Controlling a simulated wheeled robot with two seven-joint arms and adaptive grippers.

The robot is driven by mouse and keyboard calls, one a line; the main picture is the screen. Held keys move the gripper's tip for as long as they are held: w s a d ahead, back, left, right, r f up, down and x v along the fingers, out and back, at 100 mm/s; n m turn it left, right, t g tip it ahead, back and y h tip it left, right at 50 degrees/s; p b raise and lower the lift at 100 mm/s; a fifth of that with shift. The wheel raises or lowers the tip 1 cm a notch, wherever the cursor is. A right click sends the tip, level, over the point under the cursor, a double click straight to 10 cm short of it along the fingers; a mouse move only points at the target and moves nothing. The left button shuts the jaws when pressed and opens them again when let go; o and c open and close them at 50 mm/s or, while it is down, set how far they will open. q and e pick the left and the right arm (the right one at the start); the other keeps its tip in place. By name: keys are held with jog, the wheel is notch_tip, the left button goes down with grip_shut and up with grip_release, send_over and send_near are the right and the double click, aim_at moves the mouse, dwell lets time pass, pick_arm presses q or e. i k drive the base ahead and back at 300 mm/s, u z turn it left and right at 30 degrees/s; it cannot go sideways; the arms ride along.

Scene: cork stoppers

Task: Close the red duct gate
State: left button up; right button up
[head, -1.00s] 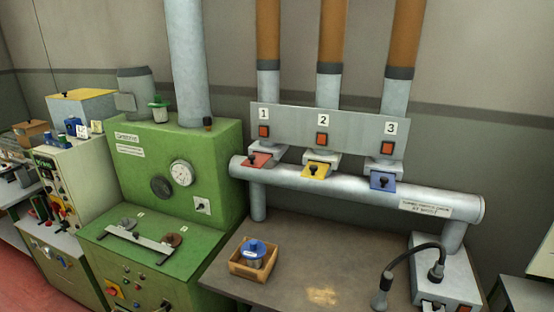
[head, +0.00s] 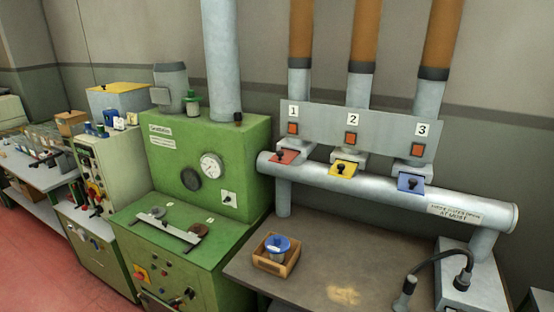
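The red duct gate (head: 287,157) is a red plate with a dark knob, on the silver horizontal pipe (head: 335,180) under the panel mark 1. It sticks out toward me, below the left duct. The yellow gate (head: 345,168) under 2 and the blue gate (head: 411,183) under 3 stick out in the same way, each with a dark knob. Nothing touches the red gate. Neither of my grippers shows in the head view.
A green machine (head: 205,160) with gauges stands left of the ducts. The brown bench (head: 325,265) below the pipe holds a wooden box (head: 276,262) with a blue-topped container. A grey unit (head: 467,285) with a black gooseneck stands at the right. Red floor (head: 50,260) shows at lower left.

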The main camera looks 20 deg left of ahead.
aim_at(285, 157)
jog(key=k, duration=0.4)
jog(key=u, duration=1.05)
jog(key=i, duration=1.05)
jog(key=z, duration=1.2)
